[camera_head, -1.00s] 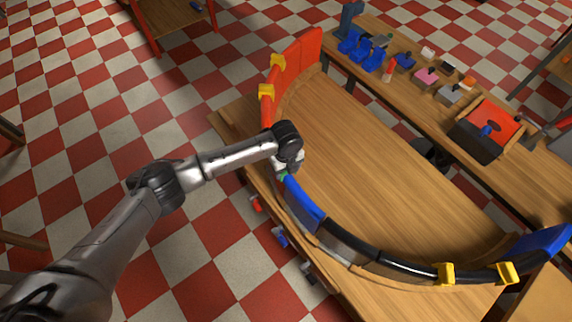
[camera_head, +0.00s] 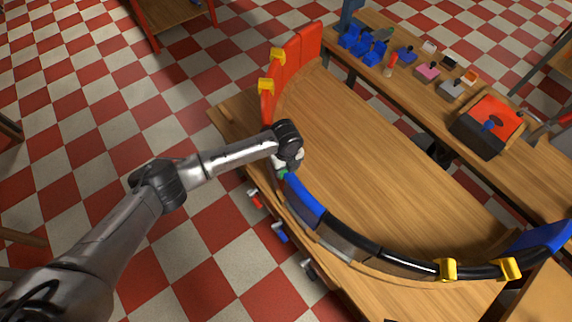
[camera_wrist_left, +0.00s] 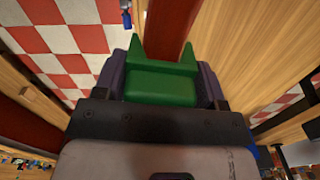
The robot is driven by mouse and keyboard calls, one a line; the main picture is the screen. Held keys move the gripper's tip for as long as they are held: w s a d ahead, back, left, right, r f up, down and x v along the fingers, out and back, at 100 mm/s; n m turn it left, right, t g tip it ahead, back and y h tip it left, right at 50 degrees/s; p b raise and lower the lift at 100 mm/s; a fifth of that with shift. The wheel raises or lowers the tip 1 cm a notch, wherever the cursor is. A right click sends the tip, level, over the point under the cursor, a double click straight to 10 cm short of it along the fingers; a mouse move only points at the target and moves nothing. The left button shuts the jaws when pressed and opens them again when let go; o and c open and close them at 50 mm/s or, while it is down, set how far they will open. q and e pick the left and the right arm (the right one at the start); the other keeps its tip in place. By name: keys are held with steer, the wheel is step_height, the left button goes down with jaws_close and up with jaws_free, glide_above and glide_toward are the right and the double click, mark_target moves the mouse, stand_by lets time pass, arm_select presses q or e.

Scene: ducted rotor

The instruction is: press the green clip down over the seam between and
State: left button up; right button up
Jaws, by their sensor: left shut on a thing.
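My left gripper (camera_head: 284,170) is at the near left side of the curved duct ring, its fingers mostly hidden by the wrist. In the left wrist view it is shut on the green clip (camera_wrist_left: 160,84), whose two prongs point away from the palm. The prongs stand on either side of a dark red strip (camera_wrist_left: 172,22); contact cannot be told. In the head view only a bit of green (camera_head: 283,175) shows. A blue segment (camera_head: 303,199) runs from beside the gripper towards a black segment (camera_head: 362,247). Red segments (camera_head: 296,60) stand on the far side.
Yellow clips (camera_head: 447,269) sit on the black part at right, and others (camera_head: 266,86) on the red part. The wooden table (camera_head: 390,165) inside the curve is clear. A back bench holds small blocks and a red-and-black box (camera_head: 489,125).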

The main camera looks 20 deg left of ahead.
arm_select(q)
steer(key=shift+f, duration=0.2)
stand_by(0.3)
steer(key=o, duration=1)
step_height(320, 180, up, 14)
steer(key=shift+f, duration=0.1)
stand_by(0.5)
